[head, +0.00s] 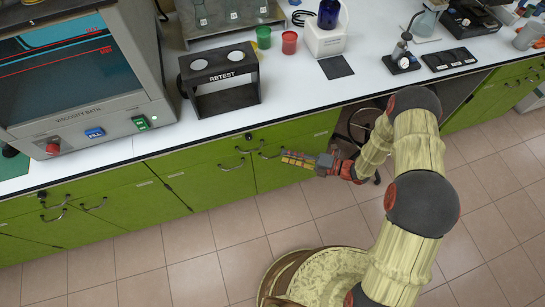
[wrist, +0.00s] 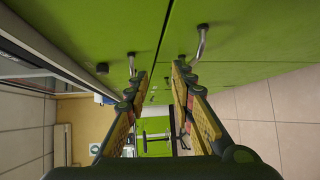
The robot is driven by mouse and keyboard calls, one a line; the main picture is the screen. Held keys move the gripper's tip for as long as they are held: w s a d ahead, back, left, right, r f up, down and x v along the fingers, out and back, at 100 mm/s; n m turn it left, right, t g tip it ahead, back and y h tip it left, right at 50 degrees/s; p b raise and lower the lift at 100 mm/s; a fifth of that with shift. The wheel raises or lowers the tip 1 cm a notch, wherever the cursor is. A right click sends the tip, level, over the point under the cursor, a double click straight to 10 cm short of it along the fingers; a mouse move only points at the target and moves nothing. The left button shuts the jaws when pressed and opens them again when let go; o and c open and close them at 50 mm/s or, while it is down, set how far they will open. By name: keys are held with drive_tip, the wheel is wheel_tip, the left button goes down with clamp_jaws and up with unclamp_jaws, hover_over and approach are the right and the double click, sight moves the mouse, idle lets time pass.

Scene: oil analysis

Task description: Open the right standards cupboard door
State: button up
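The right cupboard door (head: 283,172) is green and looks shut, flush with its neighbour. Its curved metal handle (head: 270,154) sits near its upper left part, just left of my gripper (head: 298,160). In the wrist view a metal handle (wrist: 202,42) stands out from the green front above and to the right of my gripper (wrist: 160,72). My gripper's yellow-padded fingers are apart with nothing between them. In the wrist view the fingertips look clear of that handle.
Another handle (wrist: 131,63) and a round lock (wrist: 102,68) stick out of the fronts nearby. The white worktop (head: 290,95) overhangs above, with a black RETEST rack (head: 222,97) near its edge. An open knee space with a stool (head: 362,125) lies to the right. The tiled floor (head: 190,245) is clear at left.

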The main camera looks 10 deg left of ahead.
sight(272, 157)
wheel_tip(272, 157, down, 5)
drive_tip(key=m+t, duration=0.2)
drive_tip(key=m, duration=0.1)
drive_tip(key=shift+m, duration=0.3)
drive_tip(key=x, duration=0.2)
drive_tip(key=b+x, duration=0.1)
drive_tip(key=x, duration=0.2)
drive_tip(key=b+x, duration=0.1)
drive_tip(key=x, duration=0.1)
drive_tip(key=shift+s+a+f, duration=0.2)
drive_tip(key=shift+s+f, duration=0.1)
drive_tip(key=shift+f, duration=0.05)
drive_tip(key=c, duration=0.3)
clamp_jaws()
